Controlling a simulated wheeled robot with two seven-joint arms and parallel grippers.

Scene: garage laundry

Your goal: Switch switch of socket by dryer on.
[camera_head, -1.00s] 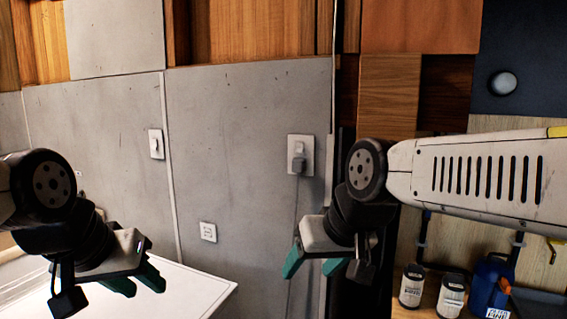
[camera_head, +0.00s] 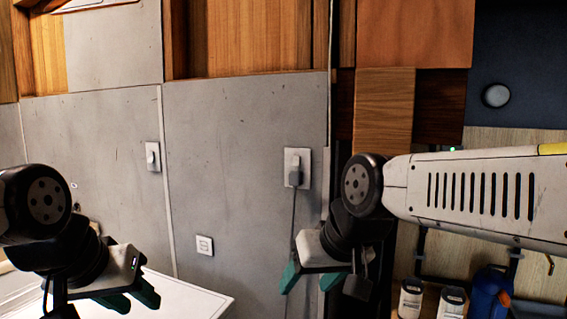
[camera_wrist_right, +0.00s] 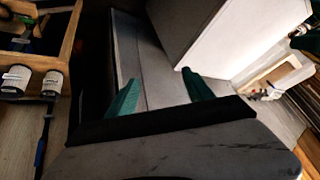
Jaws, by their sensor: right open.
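A pale wall socket plate (camera_head: 297,160) with a dark plug (camera_head: 295,177) and hanging cord is on the grey wall in the head view. A second plate with a plug-like part (camera_head: 152,156) is further left, and a small square plate (camera_head: 204,245) is lower. I cannot make out any switch's position. A white appliance top (camera_head: 190,300), perhaps the dryer, is at lower left. My right gripper (camera_head: 311,279) is open and empty, below the socket in the picture; its fingers also show in the right wrist view (camera_wrist_right: 160,92). My left gripper (camera_head: 132,299) looks open and empty over the appliance.
White-labelled cans (camera_head: 411,298) and a blue jug (camera_head: 490,293) stand at lower right. In the right wrist view, a wooden shelf (camera_wrist_right: 66,45) is at left and a white appliance side (camera_wrist_right: 245,35) at right.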

